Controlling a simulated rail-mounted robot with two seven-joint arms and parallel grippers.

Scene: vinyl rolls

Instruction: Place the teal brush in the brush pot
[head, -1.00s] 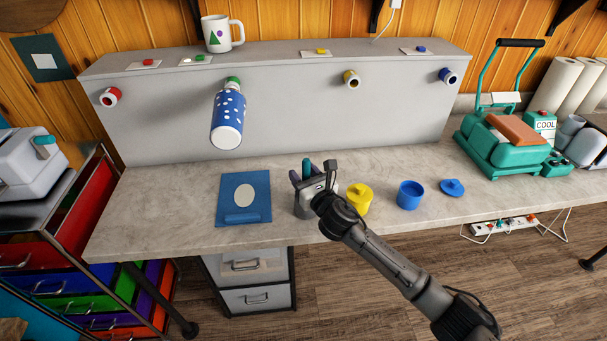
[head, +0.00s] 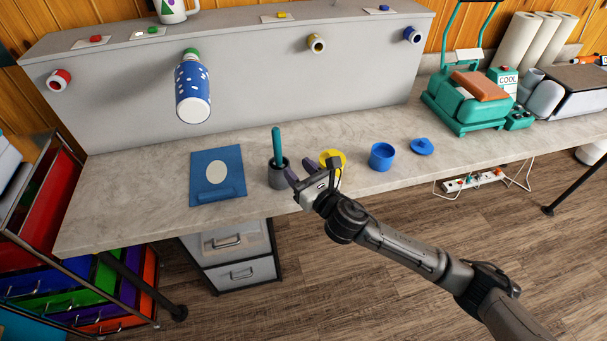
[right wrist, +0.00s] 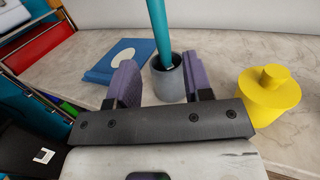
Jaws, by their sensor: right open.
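The teal brush (head: 277,146) stands nearly upright in the grey brush pot (head: 279,175) on the counter. In the right wrist view the teal brush (right wrist: 160,28) goes down into the opening of the brush pot (right wrist: 168,82) and leans slightly. My right gripper (head: 300,174) is open and empty, just in front and to the right of the pot. In the right wrist view its two purple fingers (right wrist: 161,80) are spread apart, with the pot beyond and between them. My left gripper is not in view.
A blue board with a white oval (head: 218,178) lies left of the pot. A yellow lidded jar (head: 331,158), a blue cup (head: 382,157) and a blue lid (head: 422,146) stand to the right. A blue spotted bottle (head: 192,92) sticks out from the grey panel.

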